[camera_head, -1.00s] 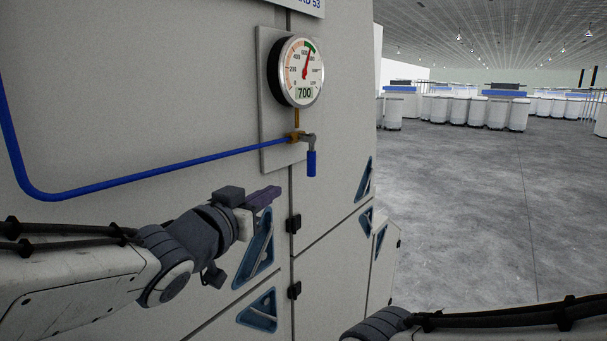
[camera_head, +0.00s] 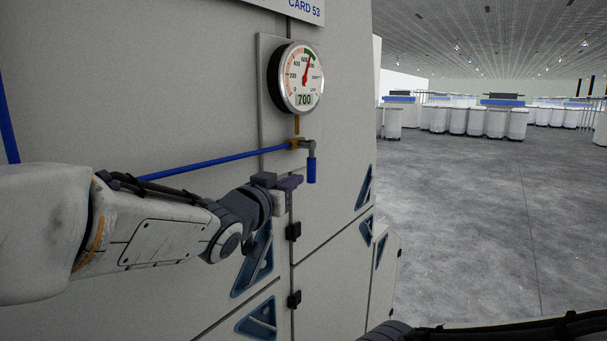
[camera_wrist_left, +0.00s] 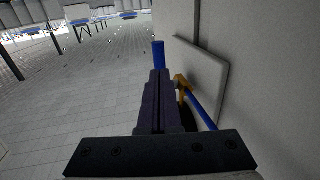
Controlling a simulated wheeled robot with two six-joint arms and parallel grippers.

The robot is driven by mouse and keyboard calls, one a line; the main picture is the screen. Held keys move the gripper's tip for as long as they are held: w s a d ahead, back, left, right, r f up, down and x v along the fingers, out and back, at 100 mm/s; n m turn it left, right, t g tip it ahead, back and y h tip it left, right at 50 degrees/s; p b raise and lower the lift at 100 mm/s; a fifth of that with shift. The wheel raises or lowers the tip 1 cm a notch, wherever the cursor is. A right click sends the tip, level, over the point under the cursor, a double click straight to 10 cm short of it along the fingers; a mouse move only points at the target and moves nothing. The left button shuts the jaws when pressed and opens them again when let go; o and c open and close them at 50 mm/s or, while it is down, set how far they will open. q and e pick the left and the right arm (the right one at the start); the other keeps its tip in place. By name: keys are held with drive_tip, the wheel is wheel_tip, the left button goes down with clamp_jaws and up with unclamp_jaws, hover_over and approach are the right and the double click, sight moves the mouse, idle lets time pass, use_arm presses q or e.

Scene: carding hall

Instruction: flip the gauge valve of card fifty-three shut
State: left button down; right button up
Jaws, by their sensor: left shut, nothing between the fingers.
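The gauge valve (camera_head: 299,145) is a small brass body below the round gauge (camera_head: 302,77), which reads 700. Its blue lever handle (camera_head: 311,170) hangs straight down, while the blue pipe (camera_head: 215,161) runs to the left. My left gripper (camera_head: 297,181) is shut and empty, just left of and slightly below the lever, apparently not touching it. In the left wrist view the shut fingers (camera_wrist_left: 158,100) point toward the blue handle (camera_wrist_left: 158,54); the brass body (camera_wrist_left: 181,84) shows to their right. My right gripper is out of view; only part of that arm shows at the bottom right.
The card's grey panel wall (camera_head: 150,90) with the CARD 53 sign (camera_head: 304,10) fills the left. Black hinges (camera_head: 293,231) and blue triangular recesses (camera_head: 258,260) lie below. Open floor (camera_head: 470,220) stretches right, with white cans (camera_head: 475,120) far off.

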sight(309, 172)
use_arm(q)
drive_tip(key=p+x, duration=0.1)
drive_tip(key=x, duration=0.3)
drive_tip(key=shift+r, duration=0.1)
drive_tip(key=shift+w+d, duration=0.15)
drive_tip(key=shift+w, duration=0.25)
